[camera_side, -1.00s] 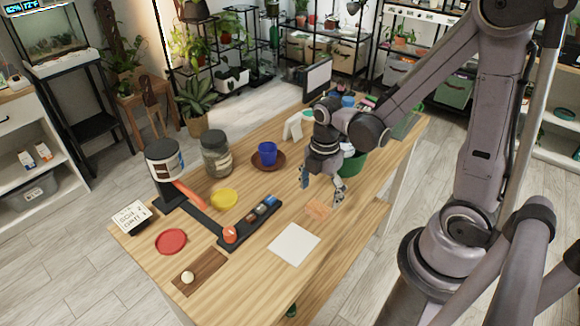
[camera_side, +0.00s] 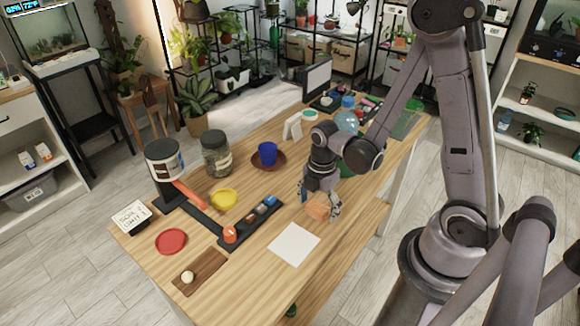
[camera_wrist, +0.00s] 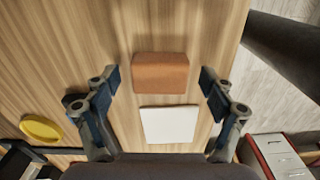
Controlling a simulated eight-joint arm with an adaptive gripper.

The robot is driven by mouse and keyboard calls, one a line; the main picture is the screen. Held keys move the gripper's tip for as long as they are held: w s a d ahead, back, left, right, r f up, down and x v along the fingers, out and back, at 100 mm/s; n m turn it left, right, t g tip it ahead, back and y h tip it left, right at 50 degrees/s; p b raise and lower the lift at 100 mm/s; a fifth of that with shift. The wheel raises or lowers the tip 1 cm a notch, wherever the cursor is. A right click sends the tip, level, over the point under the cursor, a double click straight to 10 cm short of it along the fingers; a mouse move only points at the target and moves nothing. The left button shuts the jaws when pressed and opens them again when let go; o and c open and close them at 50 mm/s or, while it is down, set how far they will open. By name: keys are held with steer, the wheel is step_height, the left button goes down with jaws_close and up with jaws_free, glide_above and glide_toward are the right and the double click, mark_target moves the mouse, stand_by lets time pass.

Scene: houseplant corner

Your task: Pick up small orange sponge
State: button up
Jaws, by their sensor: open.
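The small orange sponge (camera_side: 319,207) is a block lying on the wooden table, behind the white square sheet in the side view. In the wrist view the sponge (camera_wrist: 161,73) lies ahead, between the lines of the two fingers. My gripper (camera_side: 320,203) is low over the table at the sponge, fingers to either side of it. In the wrist view my gripper (camera_wrist: 161,82) is open with a gap on both sides of the sponge. Nothing is held. I cannot tell the exact height of the fingertips above the table.
The white sheet (camera_side: 294,244) lies in front of the sponge. A black tray (camera_side: 250,222) with small items is to the left. A blue cup (camera_side: 267,154) on a brown saucer stands behind. A green pot (camera_side: 356,165) and a bottle (camera_side: 347,118) are behind my wrist.

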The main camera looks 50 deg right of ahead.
steer(key=c, duration=1)
steer(key=shift+c, duration=0.2)
steer(key=shift+r, duration=0.15)
